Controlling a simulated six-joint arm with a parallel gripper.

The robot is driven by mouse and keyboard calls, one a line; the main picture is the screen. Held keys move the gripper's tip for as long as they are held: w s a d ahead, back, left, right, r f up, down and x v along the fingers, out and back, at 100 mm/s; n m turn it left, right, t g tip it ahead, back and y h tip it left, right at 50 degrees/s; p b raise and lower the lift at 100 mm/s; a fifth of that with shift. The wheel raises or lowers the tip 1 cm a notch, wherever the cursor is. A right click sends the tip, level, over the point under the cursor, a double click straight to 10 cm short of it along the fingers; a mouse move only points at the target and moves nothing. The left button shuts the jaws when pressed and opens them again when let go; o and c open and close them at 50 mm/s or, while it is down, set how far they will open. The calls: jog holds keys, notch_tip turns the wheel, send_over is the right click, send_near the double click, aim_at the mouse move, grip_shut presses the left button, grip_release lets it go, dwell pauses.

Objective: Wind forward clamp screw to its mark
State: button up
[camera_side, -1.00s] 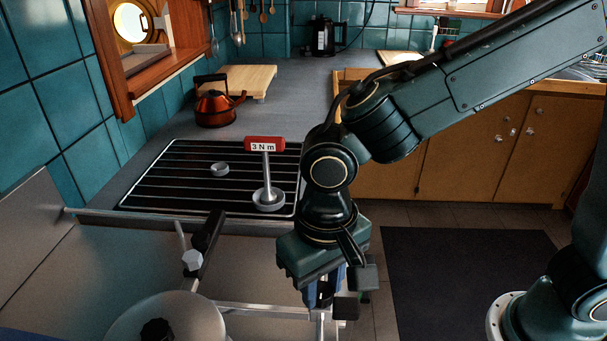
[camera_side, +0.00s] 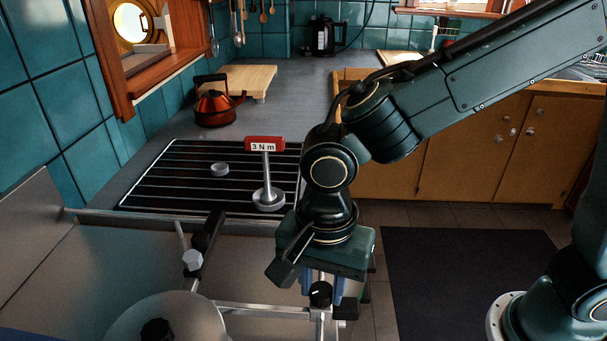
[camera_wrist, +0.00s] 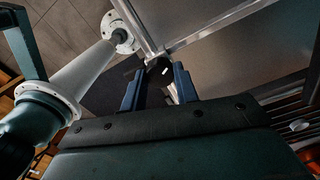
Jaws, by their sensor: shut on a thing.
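The forward clamp screw has a black knob (camera_side: 320,294) with a short white line, on the metal rail at the near counter edge. In the wrist view the knob (camera_wrist: 158,74) sits between the two blue finger pads. My gripper (camera_side: 322,290) points down and is shut on the knob; it also shows in the wrist view (camera_wrist: 157,85). The white line shows on the knob's top in the wrist view. I cannot make out a separate mark beside the knob.
A red "3 N m" sign (camera_side: 264,144) on a post stands on the black ribbed rack (camera_side: 170,190). A dark clamp arm with a grey hex end (camera_side: 192,260) and a round metal part with a black knob (camera_side: 157,330) lie to the left. An orange kettle (camera_side: 216,107) stands farther back.

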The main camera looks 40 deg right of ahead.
aim_at(323, 289)
jog(key=m, duration=0.5)
jog(key=shift+r+m, duration=0.1)
jog(key=shift+m, duration=0.2)
dwell(0.4)
jog(key=o, duration=1)
notch_tip(323, 289, up, 14)
jog(key=shift+f, duration=0.1)
jog(key=shift+d, duration=0.15)
